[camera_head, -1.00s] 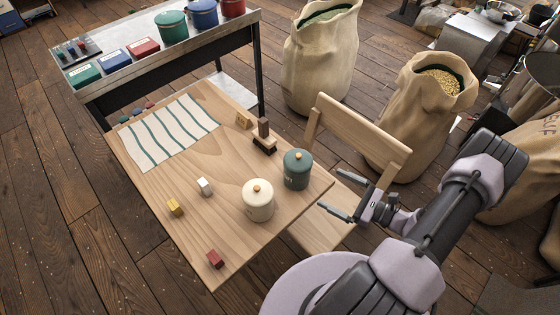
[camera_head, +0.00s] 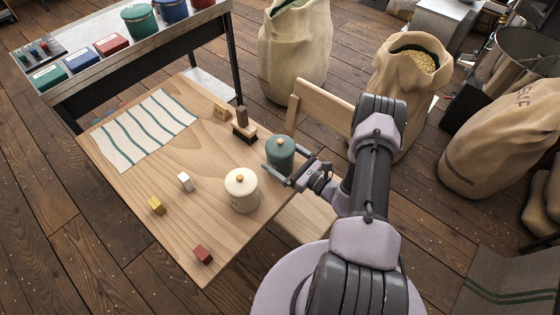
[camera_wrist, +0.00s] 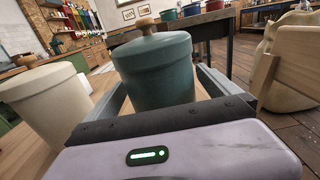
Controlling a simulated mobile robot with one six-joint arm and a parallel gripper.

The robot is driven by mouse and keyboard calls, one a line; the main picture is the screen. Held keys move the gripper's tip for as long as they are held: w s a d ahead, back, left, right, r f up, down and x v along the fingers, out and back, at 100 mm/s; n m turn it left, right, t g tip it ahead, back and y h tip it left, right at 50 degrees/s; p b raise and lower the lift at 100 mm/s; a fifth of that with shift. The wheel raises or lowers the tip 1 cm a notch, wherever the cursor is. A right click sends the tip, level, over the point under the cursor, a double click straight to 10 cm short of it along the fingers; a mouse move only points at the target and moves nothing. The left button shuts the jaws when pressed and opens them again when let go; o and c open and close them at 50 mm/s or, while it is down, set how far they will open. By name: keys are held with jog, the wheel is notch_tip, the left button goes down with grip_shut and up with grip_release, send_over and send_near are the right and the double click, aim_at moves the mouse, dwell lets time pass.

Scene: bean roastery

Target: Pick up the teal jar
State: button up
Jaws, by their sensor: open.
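The teal jar (camera_head: 281,153) stands upright on the wooden table (camera_head: 150,200) near its right edge, its lid topped by an orange-brown knob. In the wrist view the teal jar (camera_wrist: 155,72) fills the middle, between the two fingers. My gripper (camera_head: 280,169) is open, with one finger on each side of the jar. In the wrist view my gripper (camera_wrist: 165,95) shows a finger at left and at right of the jar. I cannot tell whether either finger touches it.
A cream jar (camera_head: 241,190) stands close to the left of the gripper. A wooden brush (camera_head: 243,130) is behind the teal jar. Small yellow (camera_head: 156,206), white (camera_head: 185,181) and red (camera_head: 202,255) blocks and a striped cloth (camera_head: 142,129) lie on the table. A chair (camera_head: 325,106) stands behind.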

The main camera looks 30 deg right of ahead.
jog(key=shift+w+a, duration=0.15)
jog(key=shift+w, duration=0.15)
jog(key=c, duration=1.8)
